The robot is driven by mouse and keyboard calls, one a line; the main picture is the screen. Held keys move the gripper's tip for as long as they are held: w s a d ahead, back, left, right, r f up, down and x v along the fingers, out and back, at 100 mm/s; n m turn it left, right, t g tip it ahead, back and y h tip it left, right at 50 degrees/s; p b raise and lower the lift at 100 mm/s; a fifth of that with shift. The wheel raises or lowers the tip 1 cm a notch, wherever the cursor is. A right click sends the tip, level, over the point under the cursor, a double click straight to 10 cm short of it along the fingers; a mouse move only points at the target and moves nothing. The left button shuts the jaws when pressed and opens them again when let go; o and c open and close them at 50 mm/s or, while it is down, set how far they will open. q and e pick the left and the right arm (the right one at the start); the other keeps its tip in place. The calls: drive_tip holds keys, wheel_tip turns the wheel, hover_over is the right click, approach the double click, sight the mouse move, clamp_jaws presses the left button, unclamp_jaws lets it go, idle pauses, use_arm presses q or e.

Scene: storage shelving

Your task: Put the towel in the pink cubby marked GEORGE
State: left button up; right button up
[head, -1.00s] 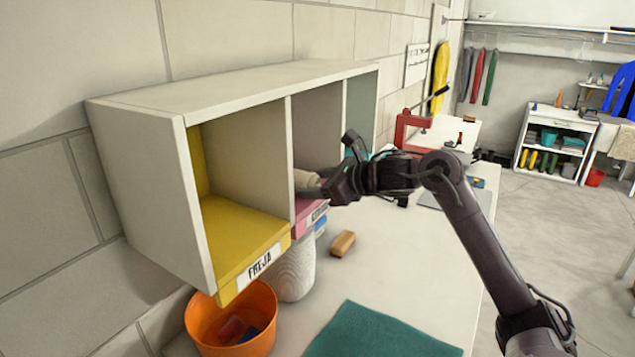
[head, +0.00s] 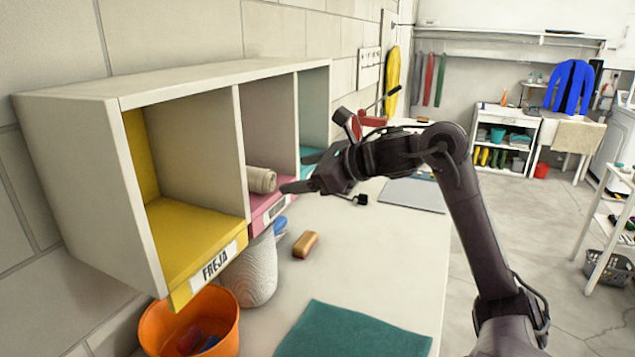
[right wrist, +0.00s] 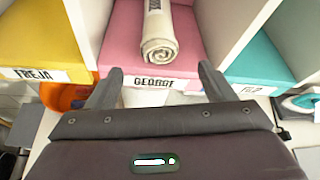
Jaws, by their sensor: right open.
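The rolled beige towel (head: 261,180) lies in the pink cubby (head: 257,217), the middle one of the shelf unit. In the right wrist view the towel (right wrist: 158,40) rests on the pink floor, its rolled end facing out above the GEORGE label (right wrist: 152,83). My right gripper (head: 290,175) is open and empty in front of the cubby, apart from the towel. In the right wrist view its two fingers (right wrist: 158,85) stand apart below the towel, on either side of the label. My left gripper is not in view.
The yellow FREJA cubby (head: 190,240) is to the left and a teal cubby (right wrist: 256,62) to the right. Below stand an orange bucket (head: 215,325) and a white ribbed container (head: 256,275). A brush (head: 305,244) and teal cloth (head: 350,332) lie on the bench.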

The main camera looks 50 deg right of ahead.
drive_tip(key=shift+b+v, duration=0.35)
drive_tip(key=shift+v, duration=1.6)
